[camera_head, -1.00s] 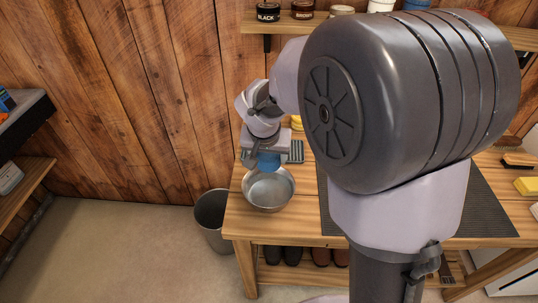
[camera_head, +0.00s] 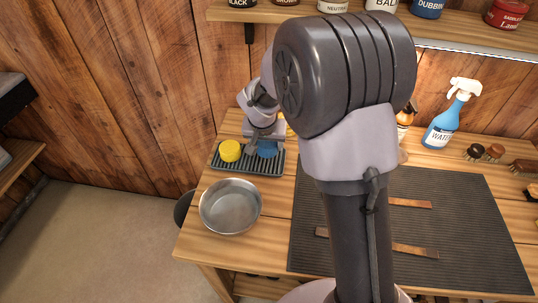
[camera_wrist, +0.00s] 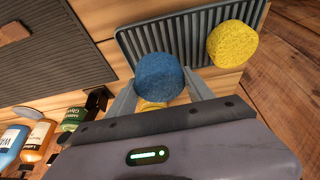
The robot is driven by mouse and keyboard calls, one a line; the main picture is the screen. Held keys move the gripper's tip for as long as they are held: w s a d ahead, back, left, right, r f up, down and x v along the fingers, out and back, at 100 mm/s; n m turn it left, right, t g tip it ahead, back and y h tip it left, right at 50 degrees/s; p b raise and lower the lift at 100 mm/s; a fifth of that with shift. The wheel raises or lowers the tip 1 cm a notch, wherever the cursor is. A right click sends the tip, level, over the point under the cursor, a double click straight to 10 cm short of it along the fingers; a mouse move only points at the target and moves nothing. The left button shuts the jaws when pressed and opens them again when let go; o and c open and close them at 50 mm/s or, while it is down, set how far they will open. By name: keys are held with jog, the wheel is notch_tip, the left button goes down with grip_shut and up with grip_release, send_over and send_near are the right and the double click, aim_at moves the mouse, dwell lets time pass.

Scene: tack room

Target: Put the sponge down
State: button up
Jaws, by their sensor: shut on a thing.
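A round blue sponge (camera_wrist: 160,77) is between the fingers of my gripper (camera_wrist: 162,92), which is shut on it. In the head view the blue sponge (camera_head: 267,149) shows below my gripper (camera_head: 264,142), over the right part of a dark ribbed tray (camera_head: 262,167). The ribbed tray (camera_wrist: 189,35) also shows behind the sponge in the wrist view. I cannot tell whether the sponge touches the tray. A round yellow sponge (camera_head: 230,151) sits on the tray's left part, and it shows in the wrist view (camera_wrist: 232,43) apart from the blue one.
A metal bowl (camera_head: 230,206) stands in front of the tray near the table's left edge. A dark mat (camera_head: 450,220) with leather straps (camera_head: 415,250) lies to the right. A blue spray bottle (camera_head: 440,125) and a brown bottle (camera_head: 404,118) stand at the back. A bucket (camera_head: 183,208) is beside the table.

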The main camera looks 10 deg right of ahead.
aim_at(268, 152)
notch_tip(268, 152, down, 4)
jog(key=shift+r+b, duration=0.1)
jog(key=shift+b, duration=0.5)
jog(key=shift+f, duration=0.2)
jog(key=o, duration=1.3)
